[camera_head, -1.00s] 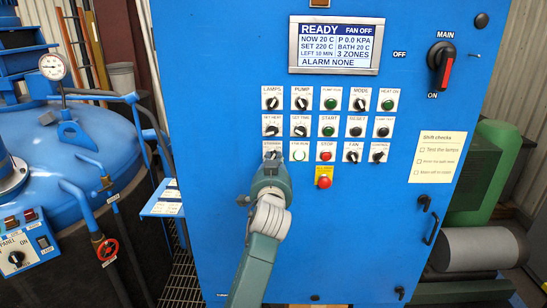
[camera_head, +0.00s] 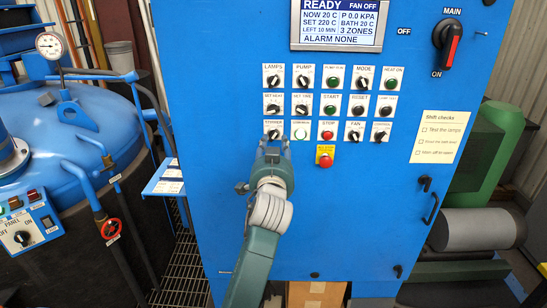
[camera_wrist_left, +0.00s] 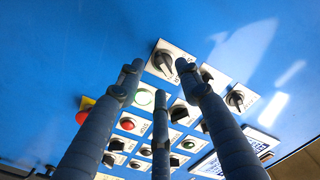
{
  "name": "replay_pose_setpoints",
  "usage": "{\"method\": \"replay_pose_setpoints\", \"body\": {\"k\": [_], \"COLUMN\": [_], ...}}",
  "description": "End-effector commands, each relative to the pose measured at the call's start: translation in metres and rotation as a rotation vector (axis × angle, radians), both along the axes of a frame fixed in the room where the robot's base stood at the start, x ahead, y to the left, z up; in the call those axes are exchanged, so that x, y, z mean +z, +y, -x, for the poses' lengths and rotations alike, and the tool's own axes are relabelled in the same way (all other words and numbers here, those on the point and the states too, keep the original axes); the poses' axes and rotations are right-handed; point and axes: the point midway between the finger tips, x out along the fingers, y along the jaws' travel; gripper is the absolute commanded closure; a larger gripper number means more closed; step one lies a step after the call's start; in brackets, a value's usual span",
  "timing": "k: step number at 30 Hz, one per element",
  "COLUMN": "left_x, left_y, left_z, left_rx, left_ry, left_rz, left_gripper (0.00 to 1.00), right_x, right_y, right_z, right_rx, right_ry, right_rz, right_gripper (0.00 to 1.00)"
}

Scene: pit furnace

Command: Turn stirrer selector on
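The stirrer selector (camera_head: 273,133) is a black rotary knob on a white plate, in the lower left of the button grid on the blue cabinet. It shows just above my left gripper (camera_head: 272,146) in the head view. In the left wrist view the selector (camera_wrist_left: 163,62) lies between and slightly beyond the tips of my left gripper (camera_wrist_left: 158,70). Its fingers are spread open, with nothing held. Whether any fingertip touches the knob I cannot tell. The knob's pointer looks slanted in the wrist view; its exact setting is unclear. My right gripper is not in view.
Several close-set knobs and buttons surround the selector, including a white-green button (camera_head: 300,132) and the red STOP button (camera_head: 327,135). The emergency button (camera_head: 324,161) is below. A display (camera_head: 339,24) reads READY, FAN OFF. A blue tank (camera_head: 85,150) stands left.

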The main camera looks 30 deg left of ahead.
Motion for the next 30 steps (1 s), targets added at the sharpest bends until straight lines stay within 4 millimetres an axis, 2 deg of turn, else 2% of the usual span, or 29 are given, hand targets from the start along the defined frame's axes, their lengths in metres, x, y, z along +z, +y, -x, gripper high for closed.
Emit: {"method": "replay_pose_setpoints", "body": {"k": [6,12,30], "left_x": [-0.001,-0.001,0.0], "left_y": [-0.025,-0.038,-0.041], "left_z": [0.041,0.063,0.068], "left_rx": [-0.001,0.0,0.001], "left_ry": [0.001,0.002,0.001], "left_rz": [0.003,0.001,0.0], "left_gripper": [0.65,0.65,0.65], "right_x": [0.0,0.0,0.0], "right_y": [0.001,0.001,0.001], "right_z": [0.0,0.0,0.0], "right_rx": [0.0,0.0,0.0], "right_ry": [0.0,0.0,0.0], "right_rz": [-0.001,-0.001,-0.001], "right_gripper": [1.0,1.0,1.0]}}
